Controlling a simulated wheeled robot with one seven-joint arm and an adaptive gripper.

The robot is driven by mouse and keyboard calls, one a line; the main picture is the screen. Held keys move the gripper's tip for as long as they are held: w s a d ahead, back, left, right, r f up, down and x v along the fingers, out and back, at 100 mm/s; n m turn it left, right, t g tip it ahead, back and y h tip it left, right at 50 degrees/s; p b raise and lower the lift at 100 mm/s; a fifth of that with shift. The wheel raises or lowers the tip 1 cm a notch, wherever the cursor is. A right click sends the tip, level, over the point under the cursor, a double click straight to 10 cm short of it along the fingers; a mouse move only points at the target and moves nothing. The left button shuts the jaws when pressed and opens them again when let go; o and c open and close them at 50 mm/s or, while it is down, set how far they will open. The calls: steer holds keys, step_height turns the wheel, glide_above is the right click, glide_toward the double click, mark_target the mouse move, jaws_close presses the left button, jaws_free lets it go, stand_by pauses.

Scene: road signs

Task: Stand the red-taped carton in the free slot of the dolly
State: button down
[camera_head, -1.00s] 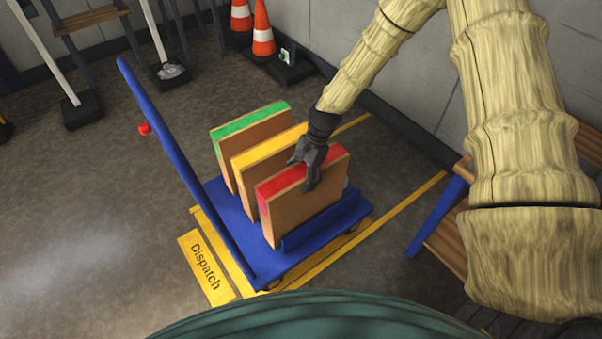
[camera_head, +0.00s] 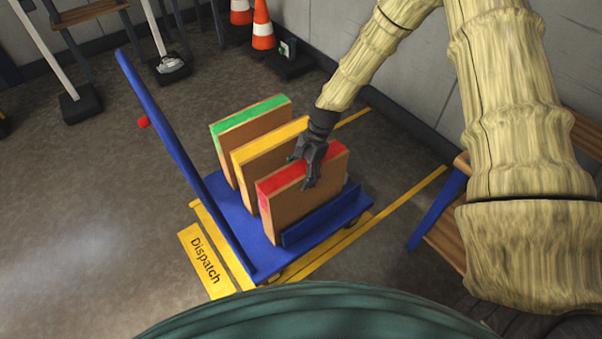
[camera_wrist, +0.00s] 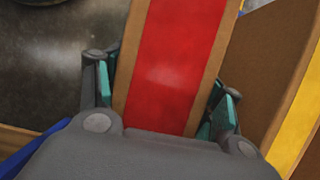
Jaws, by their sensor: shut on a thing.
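The red-taped carton (camera_head: 306,204) stands upright at the near end of the blue dolly (camera_head: 235,225), beside the yellow-taped carton (camera_head: 245,185) and behind the low blue front rail. My gripper (camera_head: 309,172) is shut on its top edge. In the wrist view, the red-taped carton (camera_wrist: 178,60) lies between the two fingers of my gripper (camera_wrist: 165,105). The yellow-taped carton (camera_wrist: 300,115) stands close on the right there. The green-taped carton (camera_head: 228,145) stands at the far end. I cannot tell whether the red-taped carton's base fully touches the deck.
The dolly's blue handle (camera_head: 165,130) rises on the left. A yellow Dispatch plate (camera_head: 205,262) lies on the floor beside it. Traffic cones (camera_head: 262,28) stand at the back. A bench (camera_head: 445,215) stands at the right by the wall.

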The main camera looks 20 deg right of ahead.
steer(key=shift+f, duration=0.3)
stand_by(0.4)
steer(key=shift+c, duration=0.9)
jaws_free()
steer(key=shift+f, duration=0.1)
steer(key=v, duration=1.2)
steer(key=shift+a, duration=0.1)
